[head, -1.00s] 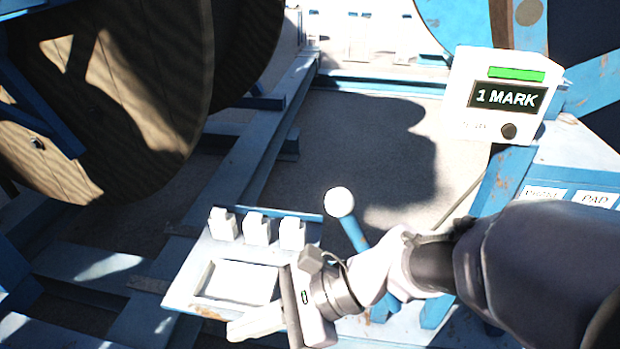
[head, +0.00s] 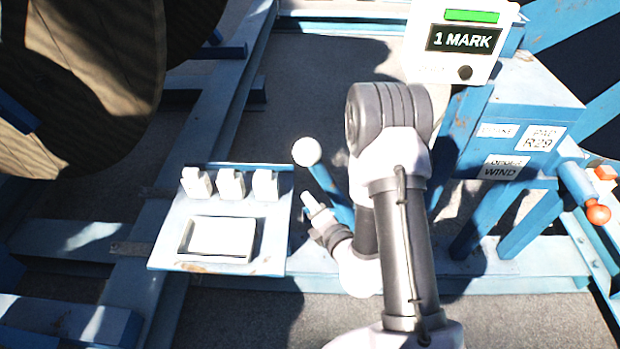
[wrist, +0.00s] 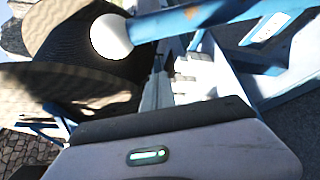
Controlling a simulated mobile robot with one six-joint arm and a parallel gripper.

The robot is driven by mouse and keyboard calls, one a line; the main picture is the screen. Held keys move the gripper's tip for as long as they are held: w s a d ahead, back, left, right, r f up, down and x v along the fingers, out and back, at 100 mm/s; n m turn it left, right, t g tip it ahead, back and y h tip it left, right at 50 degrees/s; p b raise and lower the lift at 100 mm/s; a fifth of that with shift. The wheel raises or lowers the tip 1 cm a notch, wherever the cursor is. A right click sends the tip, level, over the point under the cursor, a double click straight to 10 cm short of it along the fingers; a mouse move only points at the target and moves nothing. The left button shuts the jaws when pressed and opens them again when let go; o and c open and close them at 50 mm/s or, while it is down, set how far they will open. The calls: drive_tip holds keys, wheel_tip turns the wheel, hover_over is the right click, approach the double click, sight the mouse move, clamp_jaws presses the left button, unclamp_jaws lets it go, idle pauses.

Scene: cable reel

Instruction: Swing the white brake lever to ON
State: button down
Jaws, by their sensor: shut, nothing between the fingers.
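The brake lever is a blue rod with a white ball knob (head: 307,152), leaning up and left beside the right edge of the white panel in the head view. Its knob (wrist: 110,37) and blue rod also show large at the top of the wrist view. My gripper (head: 309,203) is shut and empty, just below the knob and left of the rod in the head view. I cannot tell whether it touches the rod. The lower rod is partly hidden behind my arm. No ON mark is readable.
The white panel (head: 165,250) with several white blocks and a framed recess lies to the left. A display box reading "1 MARK" (head: 462,40) stands at upper right. An orange-knobbed blue handle (head: 598,214) is at far right. A large wooden reel (head: 90,80) fills the upper left.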

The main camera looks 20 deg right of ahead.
drive_tip(key=w+d+b, duration=0.1)
drive_tip(key=w+d, duration=0.1)
drive_tip(key=w, duration=0.6)
drive_tip(key=shift+s+d, duration=0.1)
